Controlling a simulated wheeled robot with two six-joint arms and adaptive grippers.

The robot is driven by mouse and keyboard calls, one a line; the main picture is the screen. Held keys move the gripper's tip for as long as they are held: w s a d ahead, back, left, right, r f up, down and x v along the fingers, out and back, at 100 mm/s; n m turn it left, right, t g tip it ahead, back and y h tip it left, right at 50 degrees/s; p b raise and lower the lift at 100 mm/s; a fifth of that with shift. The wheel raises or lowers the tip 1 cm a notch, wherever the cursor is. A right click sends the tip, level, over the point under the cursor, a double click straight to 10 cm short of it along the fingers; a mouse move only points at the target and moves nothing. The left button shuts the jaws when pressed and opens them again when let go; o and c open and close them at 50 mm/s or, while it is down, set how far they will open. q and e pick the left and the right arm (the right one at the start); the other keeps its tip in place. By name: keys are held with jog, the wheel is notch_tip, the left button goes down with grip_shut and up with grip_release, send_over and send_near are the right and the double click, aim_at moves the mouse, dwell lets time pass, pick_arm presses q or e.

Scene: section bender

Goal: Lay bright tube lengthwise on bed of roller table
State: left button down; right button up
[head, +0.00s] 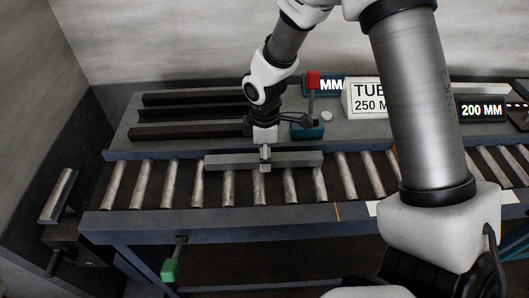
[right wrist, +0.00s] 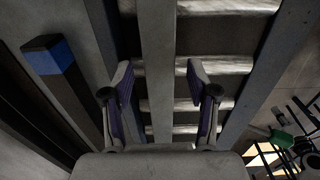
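The bright grey tube (head: 225,162) lies lengthwise on the roller table (head: 140,222), across several rollers and near the bed's back rail. In the right wrist view the tube (right wrist: 158,45) runs straight between my fingers. My right gripper (head: 265,168) points down over the middle of the tube. Its fingers (right wrist: 158,88) are spread, one on each side, with a visible gap to the tube on both sides. The tube's underside is hidden, but it appears to rest on the rollers. My left gripper is not in view.
Dark bars (head: 190,115) lie on the shelf behind the bed; one bar has a blue end (right wrist: 60,55) in the right wrist view. A red-topped lever (head: 313,80) and a TUBE sign (head: 365,98) stand behind. Rollers left of the tube are clear.

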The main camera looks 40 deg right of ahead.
notch_tip(320, 180, up, 12)
dwell(0.6)
